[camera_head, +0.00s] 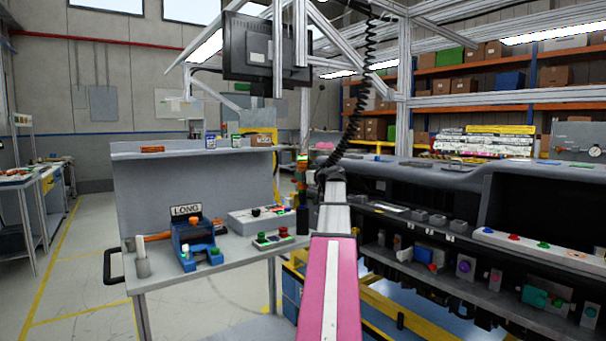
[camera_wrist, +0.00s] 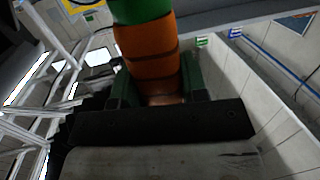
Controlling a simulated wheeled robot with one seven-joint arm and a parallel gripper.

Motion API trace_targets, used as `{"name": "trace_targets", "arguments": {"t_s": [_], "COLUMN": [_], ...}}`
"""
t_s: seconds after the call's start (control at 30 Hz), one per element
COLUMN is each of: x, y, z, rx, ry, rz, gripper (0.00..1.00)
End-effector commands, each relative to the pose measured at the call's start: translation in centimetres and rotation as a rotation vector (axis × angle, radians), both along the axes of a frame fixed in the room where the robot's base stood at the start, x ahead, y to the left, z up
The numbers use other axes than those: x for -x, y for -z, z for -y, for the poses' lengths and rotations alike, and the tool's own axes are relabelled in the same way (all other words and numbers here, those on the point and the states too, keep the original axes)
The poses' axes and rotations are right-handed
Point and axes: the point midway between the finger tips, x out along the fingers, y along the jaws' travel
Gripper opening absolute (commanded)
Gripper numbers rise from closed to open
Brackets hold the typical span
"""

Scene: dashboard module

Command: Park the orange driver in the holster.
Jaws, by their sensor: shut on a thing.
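The orange driver (camera_wrist: 148,48), with a green band at the top of the picture, fills the upper middle of the wrist view. My gripper (camera_wrist: 156,82) is shut on it, with a dark green finger on each side of the orange body. In the head view the driver (camera_head: 302,172) shows as a thin upright orange and green shape left of my wrist, partly hard to make out. Below it a dark upright cylinder (camera_head: 303,220) stands at the right end of the grey bench; it may be the holster. I cannot tell whether the driver touches it.
The grey bench (camera_head: 150,280) carries a blue fixture (camera_head: 197,249) marked LONG, a grey box (camera_head: 262,217) and a button panel (camera_head: 273,238). A black coiled cord (camera_head: 355,110) hangs down to my wrist. A dark dashboard module (camera_head: 455,185) stands at right.

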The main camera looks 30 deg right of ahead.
Motion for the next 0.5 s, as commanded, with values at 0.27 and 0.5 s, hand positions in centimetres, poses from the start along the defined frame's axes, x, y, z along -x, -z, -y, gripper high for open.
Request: {"name": "trace_targets", "arguments": {"t_s": [0.27, 0.5], "x": [0.0, 0.0], "y": [1.7, 3.0], "z": [0.0, 0.0], "rx": [-0.002, 0.0], "ry": [0.0, 0.0], "rz": [-0.001, 0.0], "gripper": [0.0, 0.0]}}
